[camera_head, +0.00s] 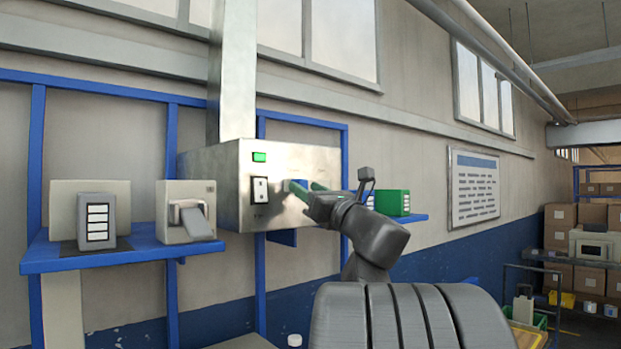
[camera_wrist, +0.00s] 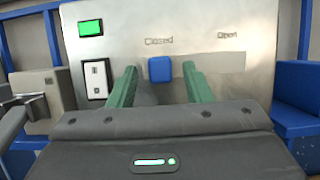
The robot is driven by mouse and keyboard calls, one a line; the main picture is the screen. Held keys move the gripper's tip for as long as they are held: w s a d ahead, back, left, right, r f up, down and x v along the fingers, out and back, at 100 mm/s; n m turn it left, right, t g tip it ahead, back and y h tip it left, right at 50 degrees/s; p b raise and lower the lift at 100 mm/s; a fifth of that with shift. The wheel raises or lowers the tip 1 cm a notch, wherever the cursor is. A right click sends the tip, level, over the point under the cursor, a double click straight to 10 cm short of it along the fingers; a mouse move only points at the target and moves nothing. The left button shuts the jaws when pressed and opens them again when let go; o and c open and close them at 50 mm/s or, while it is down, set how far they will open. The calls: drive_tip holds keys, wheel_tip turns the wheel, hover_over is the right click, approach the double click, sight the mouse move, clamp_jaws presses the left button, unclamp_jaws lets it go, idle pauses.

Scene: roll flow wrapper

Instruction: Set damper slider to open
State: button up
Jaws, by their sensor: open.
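The damper slider is a blue knob (camera_wrist: 160,69) on the front of a metal box (camera_head: 220,190). In the wrist view it sits below and near the "Closed" label (camera_wrist: 159,41). The "Open" label (camera_wrist: 228,35) is to its right, above a lighter grey strip (camera_wrist: 222,62). My gripper (camera_wrist: 158,75) is open, with one green finger on each side of the knob and a visible gap on both sides. In the head view my gripper (camera_head: 305,188) is at the box front and partly hides the knob.
The box carries a green lamp (camera_wrist: 91,28) and a white switch (camera_wrist: 96,79) left of the knob. A blue shelf (camera_head: 120,252) at left holds small devices. A green box (camera_head: 393,202) stands on a shelf at right, behind my arm.

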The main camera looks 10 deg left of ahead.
drive_tip(key=shift+x, duration=0.95)
drive_tip(key=shift+c, duration=0.3)
clamp_jaws()
drive_tip(key=shift+s+f, duration=0.1)
